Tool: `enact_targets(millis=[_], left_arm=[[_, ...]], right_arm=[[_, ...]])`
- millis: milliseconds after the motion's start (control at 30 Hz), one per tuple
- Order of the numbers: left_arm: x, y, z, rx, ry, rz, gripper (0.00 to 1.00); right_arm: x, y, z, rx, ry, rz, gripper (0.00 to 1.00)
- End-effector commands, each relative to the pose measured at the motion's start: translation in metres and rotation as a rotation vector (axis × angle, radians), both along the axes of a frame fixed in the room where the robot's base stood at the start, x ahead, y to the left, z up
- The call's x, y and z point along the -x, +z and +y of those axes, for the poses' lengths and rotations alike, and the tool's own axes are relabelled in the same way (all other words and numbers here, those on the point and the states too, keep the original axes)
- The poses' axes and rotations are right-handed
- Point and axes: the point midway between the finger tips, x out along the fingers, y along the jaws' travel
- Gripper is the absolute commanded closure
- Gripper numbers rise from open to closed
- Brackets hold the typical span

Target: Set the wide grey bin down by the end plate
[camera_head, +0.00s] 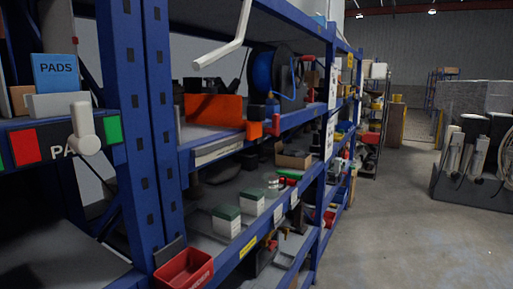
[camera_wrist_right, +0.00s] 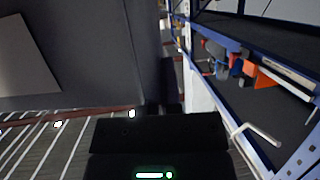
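I cannot make out the wide grey bin or the end plate for certain in either view. A low pale grey piece (camera_head: 216,151) lies at the shelf edge below an orange bin (camera_head: 213,110), but I cannot tell what it is. In the right wrist view, the dark body of my right gripper (camera_wrist_right: 160,145) fills the bottom middle, with a small green light on it. Its fingers do not show clearly, and nothing can be seen held. The head view shows neither gripper.
Blue shelving (camera_head: 137,120) runs along the left and into the distance. It bears a blue PADS box (camera_head: 56,72), a red bin (camera_head: 184,268) and green-topped boxes (camera_head: 227,220). A white bent bar (camera_head: 230,45) juts out.

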Motion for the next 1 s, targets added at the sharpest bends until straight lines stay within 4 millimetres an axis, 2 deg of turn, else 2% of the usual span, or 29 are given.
enact_targets(millis=[33,100,200,300,500,567,633,733,833,1000], left_arm=[[0.000,-0.021,0.000,0.000,0.000,0.001,0.41],[0.001,-0.046,0.001,-0.001,-0.001,0.003,0.41],[0.002,-0.077,0.001,-0.003,-0.003,0.006,0.41],[0.004,-0.102,0.002,-0.005,-0.005,0.009,0.41],[0.007,-0.152,0.007,-0.013,-0.010,0.019,0.41],[0.008,-0.170,0.010,-0.017,-0.013,0.022,0.41],[0.011,-0.197,0.011,-0.020,-0.015,0.029,0.41],[0.014,-0.220,0.013,-0.023,-0.017,0.036,0.41],[0.015,-0.228,0.013,-0.023,-0.018,0.038,0.41],[0.014,-0.225,0.012,-0.021,-0.019,0.038,0.41]], right_arm=[[-0.004,-0.034,0.001,0.008,0.072,0.009,1.00],[-0.010,-0.078,0.005,0.007,0.227,0.013,1.00],[-0.015,-0.133,0.010,0.005,0.461,0.011,1.00],[-0.015,-0.170,0.012,0.008,0.659,0.008,1.00],[-0.008,-0.222,0.013,0.008,0.997,0.005,1.00],[-0.005,-0.233,0.011,0.007,1.086,0.003,1.00],[-0.002,-0.244,0.008,0.011,1.197,0.002,1.00],[0.002,-0.241,0.001,0.015,1.297,0.003,1.00],[0.003,-0.231,-0.003,0.012,1.338,0.003,1.00],[0.003,-0.220,-0.003,0.006,1.348,-0.014,1.00]])
